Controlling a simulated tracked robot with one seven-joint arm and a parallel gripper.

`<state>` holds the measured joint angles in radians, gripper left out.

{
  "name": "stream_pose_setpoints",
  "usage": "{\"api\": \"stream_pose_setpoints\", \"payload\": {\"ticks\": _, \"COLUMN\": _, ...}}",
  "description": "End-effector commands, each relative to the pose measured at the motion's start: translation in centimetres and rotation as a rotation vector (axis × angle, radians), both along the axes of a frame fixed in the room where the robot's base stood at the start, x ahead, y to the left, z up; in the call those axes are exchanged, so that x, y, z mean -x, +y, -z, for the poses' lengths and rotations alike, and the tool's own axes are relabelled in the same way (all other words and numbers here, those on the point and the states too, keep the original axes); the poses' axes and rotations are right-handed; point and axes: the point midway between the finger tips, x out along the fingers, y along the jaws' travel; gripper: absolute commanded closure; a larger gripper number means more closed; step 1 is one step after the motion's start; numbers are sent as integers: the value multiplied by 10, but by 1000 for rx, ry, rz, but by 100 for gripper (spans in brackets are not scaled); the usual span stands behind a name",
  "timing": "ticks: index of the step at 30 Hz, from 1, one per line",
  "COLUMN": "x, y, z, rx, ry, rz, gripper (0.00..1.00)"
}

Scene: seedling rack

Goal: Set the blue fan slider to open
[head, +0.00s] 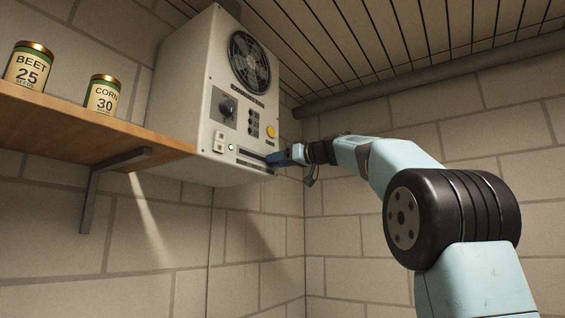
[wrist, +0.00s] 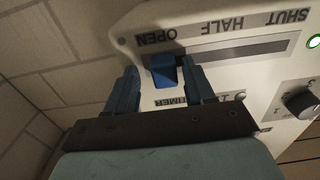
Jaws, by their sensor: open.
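The blue fan slider (wrist: 163,72) shows in the wrist view at the end of its slot (wrist: 238,48) beside the OPEN label (wrist: 155,38). The HALF and SHUT labels lie farther along the slot to the right. My gripper (wrist: 160,84) is open, with one blue finger on each side of the slider. A gap shows left of the slider; whether the right finger touches it I cannot tell. In the head view my gripper (head: 278,158) is at the lower right of the white fan box (head: 190,95), and the slider cannot be told apart from the fingers.
The box carries a fan (head: 249,62), a black knob (head: 228,107), a yellow button (head: 271,132) and a lit green lamp (head: 231,147). A wooden shelf (head: 90,125) with a beet can (head: 29,66) and a corn can (head: 102,95) is at left. Open space lies below the box.

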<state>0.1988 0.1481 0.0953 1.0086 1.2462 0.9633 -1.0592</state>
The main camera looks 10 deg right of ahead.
Motion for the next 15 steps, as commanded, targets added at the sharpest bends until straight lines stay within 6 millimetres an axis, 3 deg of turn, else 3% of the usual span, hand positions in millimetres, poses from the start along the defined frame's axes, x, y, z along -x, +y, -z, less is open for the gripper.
{"api": "stream_pose_setpoints", "payload": {"ticks": 8, "x": 9, "y": -8, "z": 0, "rx": 1, "ry": 1, "rz": 1, "gripper": 47}}
{"api": "stream_pose_setpoints", "payload": {"ticks": 15, "x": 39, "y": -39, "z": 0, "rx": 1, "ry": 0, "rz": 2, "gripper": 47}}
